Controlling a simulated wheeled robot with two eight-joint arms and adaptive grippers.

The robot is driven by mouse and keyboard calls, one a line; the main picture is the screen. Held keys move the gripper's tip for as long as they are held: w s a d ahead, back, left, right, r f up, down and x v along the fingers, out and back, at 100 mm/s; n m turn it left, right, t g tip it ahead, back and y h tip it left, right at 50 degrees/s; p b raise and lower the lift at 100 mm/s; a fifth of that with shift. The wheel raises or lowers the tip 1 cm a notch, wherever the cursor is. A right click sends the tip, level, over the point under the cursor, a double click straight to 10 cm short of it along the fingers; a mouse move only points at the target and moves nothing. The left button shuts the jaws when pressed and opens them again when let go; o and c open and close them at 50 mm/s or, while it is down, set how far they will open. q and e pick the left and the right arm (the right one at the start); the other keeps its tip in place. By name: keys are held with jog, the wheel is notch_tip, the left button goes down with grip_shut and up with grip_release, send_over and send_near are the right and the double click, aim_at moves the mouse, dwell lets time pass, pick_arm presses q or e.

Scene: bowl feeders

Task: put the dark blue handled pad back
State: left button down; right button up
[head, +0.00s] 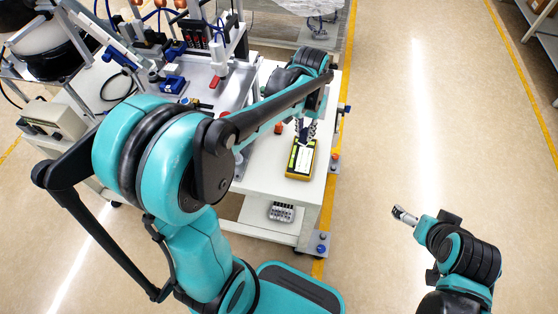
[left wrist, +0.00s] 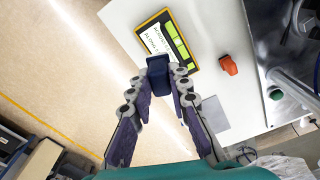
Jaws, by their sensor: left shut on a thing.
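My left gripper (head: 306,128) reaches down over the white table's right part and is shut on the dark blue handled pad (left wrist: 158,70). In the left wrist view the fingertips (left wrist: 158,88) close on both sides of the pad, hiding part of it. In the head view the pad is mostly hidden by the fingers. The pad overlaps the lower edge of a yellow and black framed board (head: 300,158) with white labels and green strips, also in the left wrist view (left wrist: 168,40). I cannot tell whether they touch. My right gripper (head: 403,215) is away from the table, over the floor.
The white table (head: 312,195) has bare surface around the board. An orange-red part (left wrist: 228,65) lies beside the board. Blue parts (head: 172,84) and the feeder equipment stand at the back left. A grey slotted part (head: 281,212) is on the lower shelf. Open floor lies right.

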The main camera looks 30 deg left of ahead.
pick_arm(q)
jog(key=s+f+n, duration=0.4)
jog(key=s+f, duration=0.1)
jog(key=s, duration=0.4)
jog(key=w+a+f+b, duration=0.1)
jog(key=a+f, duration=0.1)
jog(key=a, duration=0.1)
jog(key=w+a+f+b, duration=0.1)
jog(key=w+a+f, duration=0.1)
jog(key=a, duration=0.2)
jog(key=w+a+f+b, duration=0.1)
jog(key=w+a+f, duration=0.1)
jog(key=a+f, duration=0.1)
jog(key=shift+a, duration=0.35)
notch_tip(320, 180, down, 4)
jog(key=shift+a+f+b, duration=0.1)
jog(key=shift+f+b, duration=0.05)
jog(key=shift+b, duration=1)
jog(key=shift+f, duration=0.1)
jog(key=c, duration=1.4)
grip_release()
